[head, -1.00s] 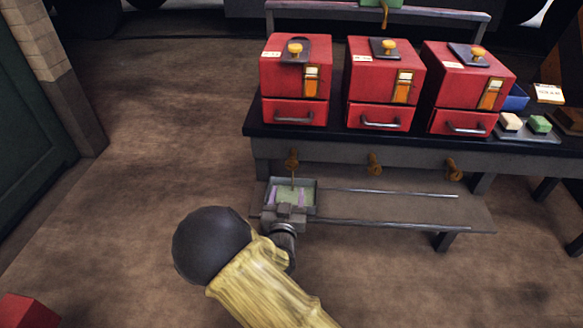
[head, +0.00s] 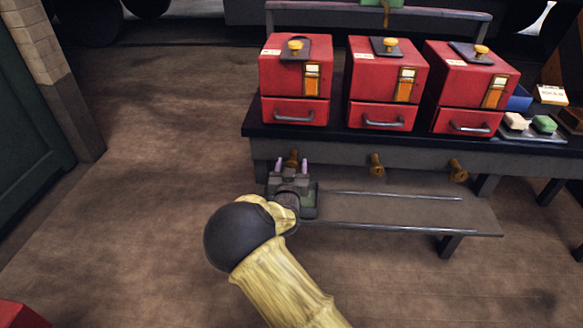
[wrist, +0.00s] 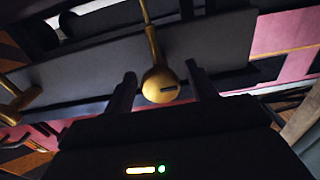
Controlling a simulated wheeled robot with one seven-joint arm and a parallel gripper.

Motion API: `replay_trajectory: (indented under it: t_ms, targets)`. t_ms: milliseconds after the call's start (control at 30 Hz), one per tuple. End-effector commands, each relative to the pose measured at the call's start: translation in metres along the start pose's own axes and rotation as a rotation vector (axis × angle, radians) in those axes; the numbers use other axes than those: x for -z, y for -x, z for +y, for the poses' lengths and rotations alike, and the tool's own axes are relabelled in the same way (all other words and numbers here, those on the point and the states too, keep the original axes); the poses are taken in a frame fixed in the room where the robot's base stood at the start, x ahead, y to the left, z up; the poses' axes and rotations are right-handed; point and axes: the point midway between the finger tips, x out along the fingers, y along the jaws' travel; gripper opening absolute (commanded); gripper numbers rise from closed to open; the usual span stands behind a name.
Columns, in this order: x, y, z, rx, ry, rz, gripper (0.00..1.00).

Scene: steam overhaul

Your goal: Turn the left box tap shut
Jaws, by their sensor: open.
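The left box tap (head: 293,157) is a brass tap on the bench front below the left red box (head: 296,75). My gripper (head: 291,167) is open in front of it, fingers pointing at the bench. In the wrist view, the tap (wrist: 160,84) shows a round brass end with a dark slot. It lies between the two dark fingertips (wrist: 161,73), with a gap on each side; contact is not visible. A thin brass-coloured line runs from the tap to the top of that view; I cannot tell whether it is liquid or a solid part.
A middle tap (head: 376,164) and a right tap (head: 457,170) project from the same bench front. A low shelf with rails (head: 400,212) runs below. A grey-green tray (head: 308,204) sits at its left end, mostly hidden by my gripper. Open floor lies left.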

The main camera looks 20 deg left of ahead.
Motion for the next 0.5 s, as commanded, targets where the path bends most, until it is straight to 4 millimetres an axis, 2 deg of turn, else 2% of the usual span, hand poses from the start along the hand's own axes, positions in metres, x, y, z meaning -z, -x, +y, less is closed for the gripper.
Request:
replay_trajectory:
  t_ms: [67,100,300,500]
  targets:
    - [0.0001,0.0002,0.0001,0.000,0.000,0.000,0.57]
    - [0.0001,0.0002,0.0001,0.000,0.000,0.000,0.53]
    - [0.0000,0.0004,0.0001,0.000,0.000,0.000,0.15]
    - [0.0001,0.0005,0.0001,0.000,-0.006,0.000,0.15]
